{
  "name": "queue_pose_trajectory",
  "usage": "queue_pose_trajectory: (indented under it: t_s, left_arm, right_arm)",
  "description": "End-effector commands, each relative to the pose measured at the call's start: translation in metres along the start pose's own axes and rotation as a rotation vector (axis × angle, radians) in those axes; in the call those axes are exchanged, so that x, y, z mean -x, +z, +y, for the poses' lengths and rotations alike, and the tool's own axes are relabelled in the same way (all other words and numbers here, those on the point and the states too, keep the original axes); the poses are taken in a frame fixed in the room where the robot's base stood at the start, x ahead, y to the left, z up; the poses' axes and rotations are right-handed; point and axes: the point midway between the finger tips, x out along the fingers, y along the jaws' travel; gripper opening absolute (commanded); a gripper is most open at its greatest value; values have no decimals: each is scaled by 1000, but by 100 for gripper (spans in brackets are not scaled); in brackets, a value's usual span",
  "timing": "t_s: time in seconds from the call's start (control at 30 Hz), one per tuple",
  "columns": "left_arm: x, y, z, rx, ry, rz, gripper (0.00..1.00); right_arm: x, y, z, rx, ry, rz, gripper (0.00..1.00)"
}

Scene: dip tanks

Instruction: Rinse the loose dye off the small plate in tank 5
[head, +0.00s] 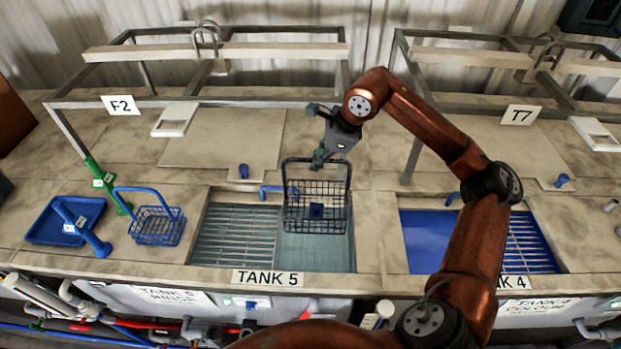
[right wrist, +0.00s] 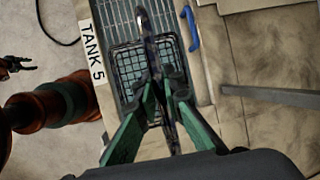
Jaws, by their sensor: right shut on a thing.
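My right gripper (head: 320,160) is shut on the handle of a black wire basket (head: 297,218); the fingers also show closed around the handle in the right wrist view (right wrist: 165,92). The basket hangs upright over tank 5 (head: 343,262), on the side with pale blue-green liquid. I cannot tell whether its bottom touches the liquid. A small dark blue plate (head: 316,211) shows through the basket's mesh. In the right wrist view, a dark claw shape at the left edge looks like my left gripper (right wrist: 17,65); its jaws are too small to read.
A slatted rack (head: 235,240) fills tank 5's left side. A blue basket (head: 156,227) and a blue tray (head: 45,222) with a blue tool stand left. Tank 4 (head: 425,235) holds deep blue liquid at right. Metal frames rise behind both tanks.

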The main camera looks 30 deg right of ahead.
Motion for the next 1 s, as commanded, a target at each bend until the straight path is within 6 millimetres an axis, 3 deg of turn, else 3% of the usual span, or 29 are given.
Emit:
queue_pose_trajectory:
  t_s: [0.5, 1.0]
  left_arm:
    - [-32, 5, 1, 1, 0, -2, 40]
    - [-95, 12, 3, 0, 0, -3, 40]
  right_arm:
    - [-30, -6, 5, 7, 0, -5, 0]
    - [-89, -31, 17, 6, 2, -3, 0]
